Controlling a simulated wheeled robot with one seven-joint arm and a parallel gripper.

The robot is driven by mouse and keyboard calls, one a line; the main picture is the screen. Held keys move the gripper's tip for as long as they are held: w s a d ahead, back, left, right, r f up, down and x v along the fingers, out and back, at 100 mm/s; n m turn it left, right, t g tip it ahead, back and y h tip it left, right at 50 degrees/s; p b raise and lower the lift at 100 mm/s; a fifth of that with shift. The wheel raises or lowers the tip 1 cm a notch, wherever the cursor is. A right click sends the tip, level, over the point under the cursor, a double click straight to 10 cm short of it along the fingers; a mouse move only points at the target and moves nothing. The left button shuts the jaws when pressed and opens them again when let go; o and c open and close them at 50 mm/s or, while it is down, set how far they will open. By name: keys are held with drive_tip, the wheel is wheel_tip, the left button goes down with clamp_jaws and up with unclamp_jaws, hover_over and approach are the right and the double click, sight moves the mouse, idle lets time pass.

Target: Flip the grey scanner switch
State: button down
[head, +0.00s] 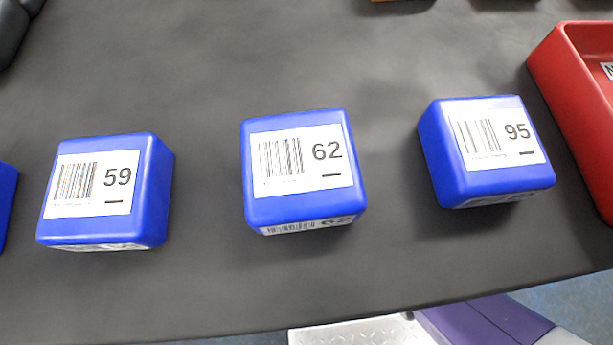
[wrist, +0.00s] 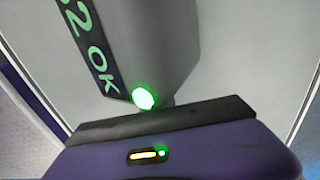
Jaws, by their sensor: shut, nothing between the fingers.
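The scanner (wrist: 165,45) fills the upper middle of the wrist view as a grey body. Its dark display strip (wrist: 88,45) reads "62 OK" in green, with the first digit partly cut off. A round lamp (wrist: 143,98) glows green at the lower end of that strip. My gripper (wrist: 168,102) is at the bottom middle of the wrist view, with its purple housing and dark front band close below the lamp. It is shut and empty. The fingertips are mostly hidden, and I cannot tell whether they touch the scanner. I cannot make out the grey switch.
In the head view, blue barcode boxes 59 (head: 107,190), 62 (head: 303,170) and 95 (head: 487,150) sit apart on the dark table (head: 205,285). Another blue box is cut off at left. A red tray (head: 570,85) stands at right.

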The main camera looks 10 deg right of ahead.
drive_tip(key=shift+f+b, duration=0.55)
drive_tip(key=shift+f, duration=0.4)
idle(0.4)
drive_tip(key=shift+r, duration=0.1)
wheel_tip(320, 180, up, 7)
drive_tip(key=p, duration=0.7)
drive_tip(key=shift+p, duration=0.4)
idle(0.4)
